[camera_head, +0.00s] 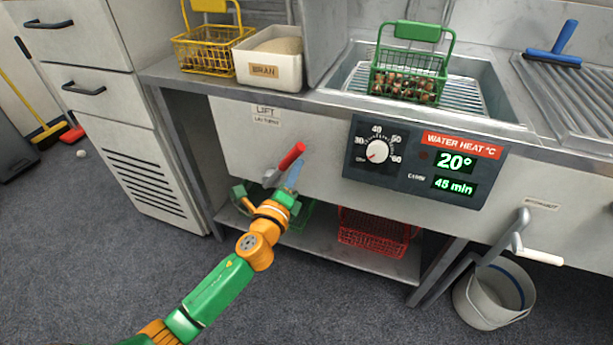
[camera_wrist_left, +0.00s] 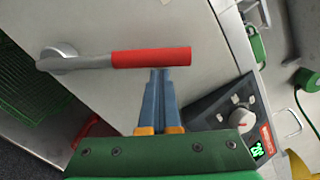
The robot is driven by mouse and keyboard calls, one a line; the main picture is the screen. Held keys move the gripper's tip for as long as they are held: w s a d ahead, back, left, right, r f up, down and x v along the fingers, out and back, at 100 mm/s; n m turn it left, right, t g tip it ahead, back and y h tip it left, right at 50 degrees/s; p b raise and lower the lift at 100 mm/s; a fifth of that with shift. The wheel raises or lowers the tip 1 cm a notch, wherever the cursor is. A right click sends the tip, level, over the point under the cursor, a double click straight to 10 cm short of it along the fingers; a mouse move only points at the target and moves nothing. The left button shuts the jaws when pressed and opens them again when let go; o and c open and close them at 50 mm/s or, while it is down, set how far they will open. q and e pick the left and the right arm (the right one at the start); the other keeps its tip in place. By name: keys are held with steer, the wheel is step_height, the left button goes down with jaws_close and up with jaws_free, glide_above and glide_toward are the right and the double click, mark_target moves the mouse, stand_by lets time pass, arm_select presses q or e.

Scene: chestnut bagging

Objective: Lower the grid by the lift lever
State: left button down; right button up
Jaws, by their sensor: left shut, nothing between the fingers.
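The lift lever has a grey arm and a red handle (camera_head: 290,157). It sticks out from the white front panel below the LIFT label (camera_head: 266,113), its red end tilted up to the right in the head view. My left gripper (camera_head: 293,172) is shut and empty, its blue fingertips right by the red handle. In the left wrist view the fingertips (camera_wrist_left: 159,74) meet the lower edge of the red handle (camera_wrist_left: 150,57); I cannot tell whether they touch. The barred grid (camera_head: 357,80) shows in the basin, with a green basket of chestnuts (camera_head: 408,78) on it.
The heat panel (camera_head: 425,152) with its dial is right of the lever, reading 20° and 45 min. A bran box (camera_head: 270,70) and yellow basket (camera_head: 207,50) stand on the counter. A red basket (camera_head: 375,235) is on the lower shelf. A bucket (camera_head: 495,295) stands at right.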

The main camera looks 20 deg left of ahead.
arm_select(q)
steer(key=a+n+p, duration=0.2)
steer(key=a+n, duration=1.2)
steer(key=a, duration=0.5)
steer(key=shift+w+a+r+g+p, duration=0.2)
steer(key=shift+w+r+g+p, duration=0.05)
steer(key=shift+r+g+p, duration=0.05)
arm_select(e)
steer(key=r, duration=0.1)
steer(key=s+a+r, duration=0.1)
steer(key=r, duration=0.1)
steer(key=shift+a, duration=0.2)
